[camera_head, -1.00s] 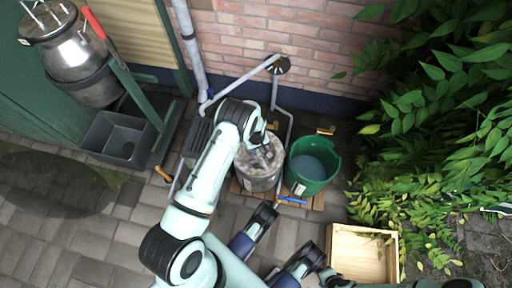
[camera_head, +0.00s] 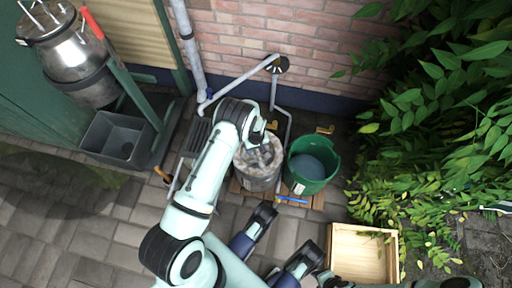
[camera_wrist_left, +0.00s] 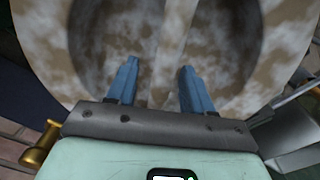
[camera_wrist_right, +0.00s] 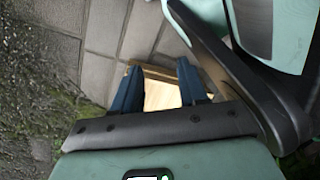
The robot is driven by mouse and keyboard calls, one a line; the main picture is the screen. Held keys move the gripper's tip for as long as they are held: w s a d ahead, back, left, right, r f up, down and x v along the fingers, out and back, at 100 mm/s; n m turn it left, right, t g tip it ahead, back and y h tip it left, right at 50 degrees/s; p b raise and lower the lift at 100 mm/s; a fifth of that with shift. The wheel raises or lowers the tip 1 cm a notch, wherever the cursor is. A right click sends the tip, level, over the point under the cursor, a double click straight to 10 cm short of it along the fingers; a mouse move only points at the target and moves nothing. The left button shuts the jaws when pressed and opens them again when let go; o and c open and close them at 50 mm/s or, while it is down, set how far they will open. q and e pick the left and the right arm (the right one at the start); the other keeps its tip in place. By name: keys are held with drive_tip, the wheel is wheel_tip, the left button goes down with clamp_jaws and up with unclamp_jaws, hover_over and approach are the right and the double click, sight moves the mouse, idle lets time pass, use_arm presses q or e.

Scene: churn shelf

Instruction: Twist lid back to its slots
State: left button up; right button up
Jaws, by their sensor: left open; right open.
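A stained grey metal churn (camera_head: 258,178) stands by the wall, with a mottled lid (camera_head: 246,156) on top. My left gripper (camera_head: 265,158) is directly over this lid. In the left wrist view, the lid (camera_wrist_left: 230,55) fills most of the picture. A pale raised band runs across it between two darker hollows. The open blue fingers of my left gripper (camera_wrist_left: 160,75) straddle this band. I cannot tell whether they touch it. The slots are not clear in any view. My right gripper (camera_wrist_right: 157,80) is open and empty, away from the churn.
A green bucket (camera_head: 330,175) stands close to the churn's right. An empty wooden crate (camera_head: 340,231) is in front right. A pipe (camera_head: 240,80) runs behind the churn. A second metal churn (camera_head: 75,55) and a grey basin (camera_head: 97,137) are at left. Leafy plants (camera_head: 440,120) fill the right.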

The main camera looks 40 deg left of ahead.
use_arm(q)
drive_tip(key=shift+r, duration=0.4)
wheel_tip(320, 180, up, 13)
drive_tip(key=p, duration=0.4)
drive_tip(key=shift+f, duration=0.15)
use_arm(e)
drive_tip(key=w+r+t, duration=0.2)
drive_tip(key=w+r, duration=0.3)
drive_tip(key=shift+a, duration=0.4)
drive_tip(key=shift+w, duration=0.1)
